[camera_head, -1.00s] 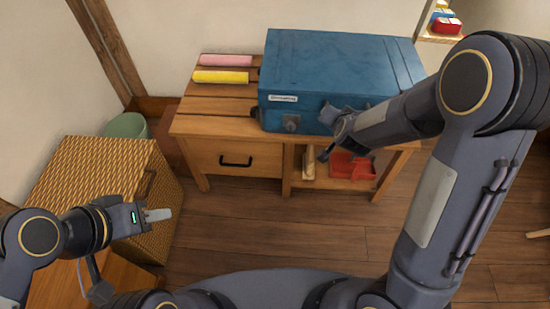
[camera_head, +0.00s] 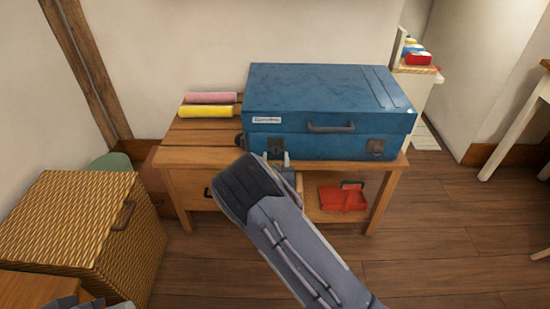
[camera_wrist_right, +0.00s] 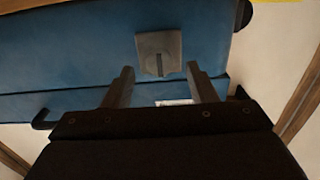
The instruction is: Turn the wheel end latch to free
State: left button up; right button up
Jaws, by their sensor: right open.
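A blue case (camera_head: 330,92) lies flat on a slatted wooden bench, its front with a handle (camera_head: 331,127) facing me. The wheel end latch (camera_head: 275,146) is at the front's left end, near a dark wheel (camera_head: 239,139). It shows in the right wrist view as a square grey plate (camera_wrist_right: 159,47) with a narrow dark slot or tab. A second latch (camera_head: 376,147) is at the right end. My right gripper (camera_head: 278,157) is open and empty just in front of the wheel end latch; its fingers (camera_wrist_right: 161,86) seem apart from the plate. Only unclear bits of my left arm show at the bottom left.
A pink roll (camera_head: 210,98) and a yellow roll (camera_head: 205,112) lie left of the case on the bench (camera_head: 195,137). A red item (camera_head: 342,198) sits on the lower shelf. A wicker chest (camera_head: 75,220) stands at the left.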

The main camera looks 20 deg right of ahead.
jog(key=shift+x, duration=1.1)
jog(key=shift+c, duration=0.3)
jog(key=c, duration=0.9)
